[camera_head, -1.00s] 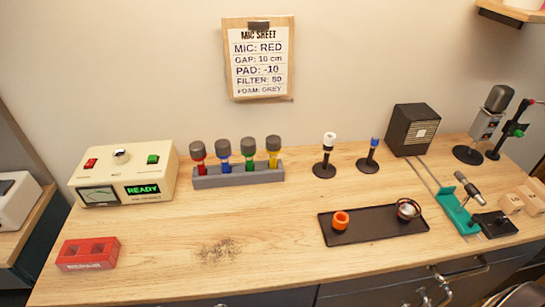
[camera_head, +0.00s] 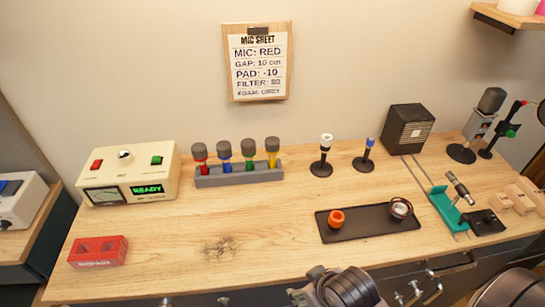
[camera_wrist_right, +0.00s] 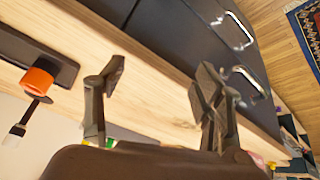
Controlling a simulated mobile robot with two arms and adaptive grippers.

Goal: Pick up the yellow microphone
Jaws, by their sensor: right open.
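The yellow microphone (camera_head: 272,157), with a grey round head, stands upright at the right end of a grey rack (camera_head: 240,178) in the head view. Red (camera_head: 200,160), blue (camera_head: 224,158) and green (camera_head: 249,157) microphones stand to its left in the same rack. My right gripper (camera_head: 325,289) is at the front edge of the bench, low in the head view, well in front of the rack. In the right wrist view its two fingers (camera_wrist_right: 160,80) are apart with nothing between them. The yellow microphone cannot be made out there. My left gripper is not in view.
A black tray (camera_head: 365,230) with an orange ring (camera_head: 336,219) lies right of centre. Two small stands (camera_head: 321,165) are behind it. A cream control box (camera_head: 128,172) and a red box (camera_head: 98,252) are at left.

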